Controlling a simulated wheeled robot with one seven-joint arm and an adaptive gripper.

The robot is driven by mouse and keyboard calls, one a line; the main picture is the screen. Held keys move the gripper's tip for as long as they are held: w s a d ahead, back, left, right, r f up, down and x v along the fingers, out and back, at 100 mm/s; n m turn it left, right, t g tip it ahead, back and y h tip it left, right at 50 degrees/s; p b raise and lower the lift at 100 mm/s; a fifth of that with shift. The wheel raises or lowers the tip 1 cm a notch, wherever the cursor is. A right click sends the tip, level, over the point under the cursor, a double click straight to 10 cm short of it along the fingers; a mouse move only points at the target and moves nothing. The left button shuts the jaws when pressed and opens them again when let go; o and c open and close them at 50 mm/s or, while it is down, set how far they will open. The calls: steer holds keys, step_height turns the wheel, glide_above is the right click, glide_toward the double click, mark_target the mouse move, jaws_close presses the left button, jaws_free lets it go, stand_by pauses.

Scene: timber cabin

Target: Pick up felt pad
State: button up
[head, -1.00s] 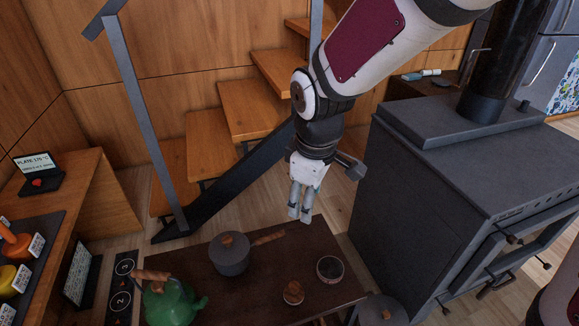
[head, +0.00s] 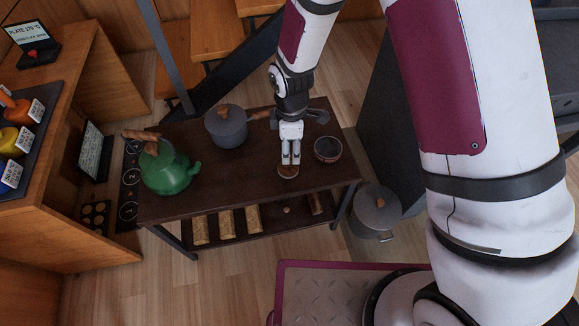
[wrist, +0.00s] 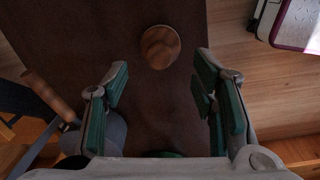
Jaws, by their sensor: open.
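I cannot pick out a felt pad with certainty. A small round brown piece with a wood-like top (head: 288,171) is on the dark table (head: 235,165), near its front edge. It also shows in the wrist view (wrist: 160,46), top centre, apart from the fingers. My gripper (head: 290,160) points down over the table just behind this piece and hides part of it in the head view. In the wrist view my gripper (wrist: 161,80) has its green-padded fingers spread, with only bare tabletop between them.
A grey lidded pot (head: 227,128) and a green kettle (head: 170,172) stand left of my gripper. A small dark bowl (head: 328,150) is close on the right. Logs (head: 226,222) lie on the lower shelf. Another lidded pot (head: 376,212) stands right of the table.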

mark_target(290, 171)
step_height(290, 171, down, 3)
steer(key=shift+w+r, duration=0.1)
steer(key=shift+w+a+f+b, duration=0.15)
steer(key=shift+f+b, duration=0.2)
steer(key=shift+f, duration=0.55)
steer(key=shift+s+a+f+b, duration=0.15)
steer(key=shift+f+b, duration=0.15)
steer(key=shift+f, duration=0.65)
steer(key=shift+w+a+f+b, duration=0.15)
steer(key=shift+f+b, duration=0.2)
steer(key=shift+f, duration=0.55)
steer(key=shift+r, duration=0.1)
jaws_close()
